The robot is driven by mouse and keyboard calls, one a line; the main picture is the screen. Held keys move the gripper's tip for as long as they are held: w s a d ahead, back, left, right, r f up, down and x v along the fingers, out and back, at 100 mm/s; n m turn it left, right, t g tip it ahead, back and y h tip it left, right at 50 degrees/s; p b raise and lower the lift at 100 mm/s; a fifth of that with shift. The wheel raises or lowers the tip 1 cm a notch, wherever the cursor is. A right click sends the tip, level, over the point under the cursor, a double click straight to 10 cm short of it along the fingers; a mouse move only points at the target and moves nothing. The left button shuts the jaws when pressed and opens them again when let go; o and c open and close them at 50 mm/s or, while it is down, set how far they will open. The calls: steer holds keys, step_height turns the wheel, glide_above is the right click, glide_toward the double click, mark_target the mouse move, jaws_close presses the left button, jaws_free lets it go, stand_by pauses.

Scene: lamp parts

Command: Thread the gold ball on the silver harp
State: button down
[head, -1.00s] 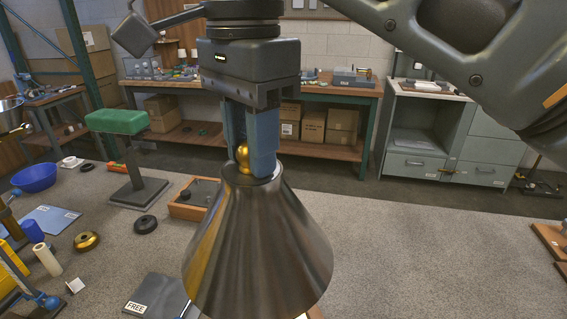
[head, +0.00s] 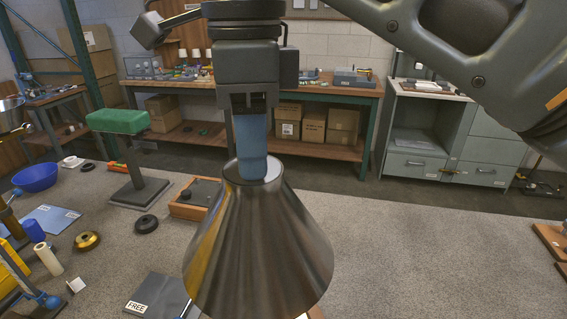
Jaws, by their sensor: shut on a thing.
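My gripper (head: 252,172) points straight down, with its blue fingers at the top opening of a dark metallic cone-shaped lamp shade (head: 262,250). One finger faces the camera and covers the other. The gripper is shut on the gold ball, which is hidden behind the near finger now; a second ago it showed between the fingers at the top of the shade. The silver harp is not visible; the shade hides whatever stands inside it. I cannot tell how the ball sits on the harp's tip.
A green-topped stand (head: 118,122), a wooden tray (head: 193,200), a blue bowl (head: 36,178) and a gold ring-shaped part (head: 87,240) lie to the left. A dark pad marked FREE (head: 160,296) is at the front. The grey surface right of the shade (head: 430,250) is clear.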

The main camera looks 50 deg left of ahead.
steer(key=c, duration=1.3)
jaws_free()
steer(key=shift+f+m, duration=0.1)
steer(key=shift+m, duration=0.3)
steer(key=o, duration=0.6)
steer(key=shift+c, duration=0.2)
steer(key=shift+r+b, duration=0.3)
steer(key=shift+r, duration=3.7)
